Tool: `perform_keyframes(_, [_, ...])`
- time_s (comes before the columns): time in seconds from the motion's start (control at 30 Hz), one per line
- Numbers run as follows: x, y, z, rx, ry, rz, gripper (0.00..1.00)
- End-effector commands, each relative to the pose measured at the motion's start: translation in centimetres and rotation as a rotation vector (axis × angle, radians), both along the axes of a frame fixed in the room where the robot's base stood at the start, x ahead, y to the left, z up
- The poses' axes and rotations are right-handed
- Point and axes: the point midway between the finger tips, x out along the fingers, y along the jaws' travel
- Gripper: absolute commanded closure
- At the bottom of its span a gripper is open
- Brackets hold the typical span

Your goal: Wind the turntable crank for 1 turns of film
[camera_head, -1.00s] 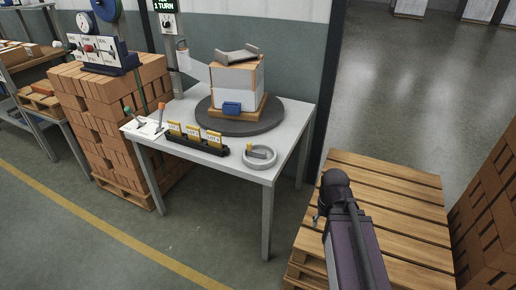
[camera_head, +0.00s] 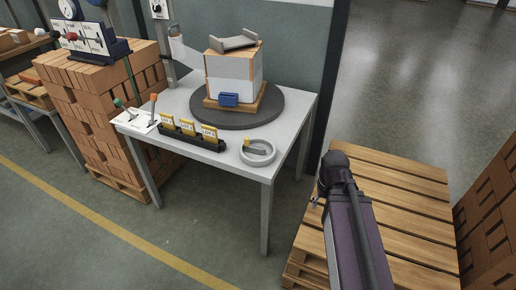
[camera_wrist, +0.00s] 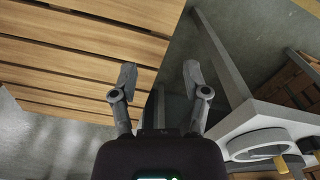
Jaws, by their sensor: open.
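The dark grey round turntable (camera_head: 262,115) sits on a light grey table. It bears a wooden base with a stack of bricks partly wrapped in white film (camera_head: 222,82). The film runs from an upright roll (camera_head: 177,46) behind at the left. A pale grey ring with a yellow knob (camera_head: 258,152), which looks like the crank, is at the table's front right corner. It also shows at the lower right in the wrist view (camera_wrist: 258,145). My gripper (camera_wrist: 158,76) is open and empty, with its fingers apart, to the left of the ring in that view.
A wooden pallet (camera_head: 392,195) lies below my arm at the right. A row of yellow tags in a black holder (camera_head: 190,138) and two levers on a white plate (camera_head: 137,121) line the table's front. Brick stacks stand left and far right. Open floor lies in front.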

Motion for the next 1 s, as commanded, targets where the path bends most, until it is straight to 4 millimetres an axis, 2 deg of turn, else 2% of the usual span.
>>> perform_keyframes(0.17, [0.5, 0.2, 0.3, 0.000, 0.000, 0.016, 0.40])
perform_keyframes(0.37, [3.2, 2.0, 1.7, 0.000, 0.000, 0.118, 0.40])
perform_keyframes(0.47, [5.7, 3.4, 3.0, 0.000, 0.000, 0.220, 0.40])
perform_keyframes(0.67, [11.9, 7.6, 6.1, 0.000, 0.000, 0.503, 0.40])
perform_keyframes(0.8, [16.3, 11.4, 8.4, 0.000, 0.000, 0.723, 0.40])
perform_keyframes(1.0, [21.7, 17.2, 11.3, 0.000, 0.000, 1.025, 0.40])
